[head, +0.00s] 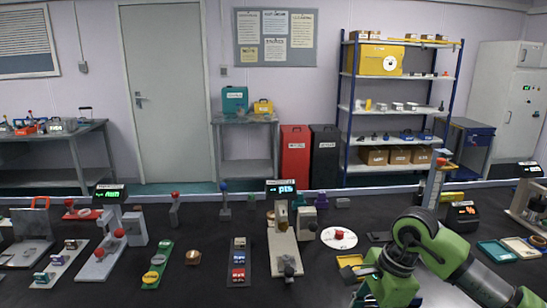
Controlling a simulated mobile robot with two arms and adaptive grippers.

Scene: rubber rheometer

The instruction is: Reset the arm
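My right arm (456,262), green with dark joints, comes in from the lower right. It bends at a dark joint near the bench's right middle and runs down toward the bottom edge. My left arm and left gripper do not show. A bench instrument (284,250) with a lit green display (281,187) stands near the middle, left of my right arm.
The dark bench (205,285) holds several instruments and small items. A white disc with a red centre (339,238) and a yellow tray (351,268) lie close to my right arm. Teal and cream trays (496,251) lie to its right. Bare bench shows at left of centre.

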